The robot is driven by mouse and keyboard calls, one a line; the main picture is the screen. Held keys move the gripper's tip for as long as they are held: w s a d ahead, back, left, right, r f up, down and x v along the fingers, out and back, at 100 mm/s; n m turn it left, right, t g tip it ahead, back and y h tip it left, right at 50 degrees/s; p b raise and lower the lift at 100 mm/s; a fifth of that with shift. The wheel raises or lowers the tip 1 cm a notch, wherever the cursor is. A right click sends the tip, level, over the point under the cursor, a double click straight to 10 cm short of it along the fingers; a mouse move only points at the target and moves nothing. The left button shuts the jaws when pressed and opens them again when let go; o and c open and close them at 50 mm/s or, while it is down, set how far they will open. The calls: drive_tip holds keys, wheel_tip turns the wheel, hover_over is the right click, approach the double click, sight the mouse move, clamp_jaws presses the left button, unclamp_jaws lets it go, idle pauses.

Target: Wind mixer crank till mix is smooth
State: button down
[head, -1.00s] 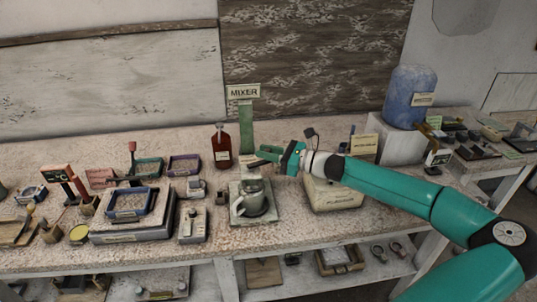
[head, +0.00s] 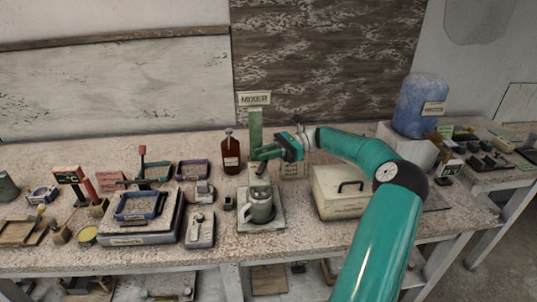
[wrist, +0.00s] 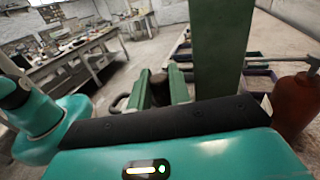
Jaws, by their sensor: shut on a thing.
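The mixer has a green upright post (head: 255,128) under a MIXER sign (head: 254,98), with a grey metal mug (head: 261,208) on a pale base plate (head: 276,222) below. My teal gripper (head: 262,160) is at the post's front right, above the mug. In the wrist view, my gripper's green fingers (wrist: 160,90) are shut on a short dark piece between them, seemingly the crank handle (wrist: 160,84). The post (wrist: 219,60) stands close on the right there. The rest of the crank is largely hidden, and the mix inside the mug cannot be seen.
A red-brown bottle (head: 231,156) stands just left of the post. A cream box with a black handle (head: 340,200) sits to the right, under my arm. A blue drum (head: 421,105) is at the far right. Trays and small tools crowd the left of the bench.

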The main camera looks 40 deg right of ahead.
drive_tip(key=shift+w+a+n+g, duration=0.2)
drive_tip(key=shift+n+g, duration=0.3)
drive_tip(key=shift+g, duration=0.2)
drive_tip(key=c, duration=1.3)
unclamp_jaws()
drive_tip(key=shift+c, duration=0.2)
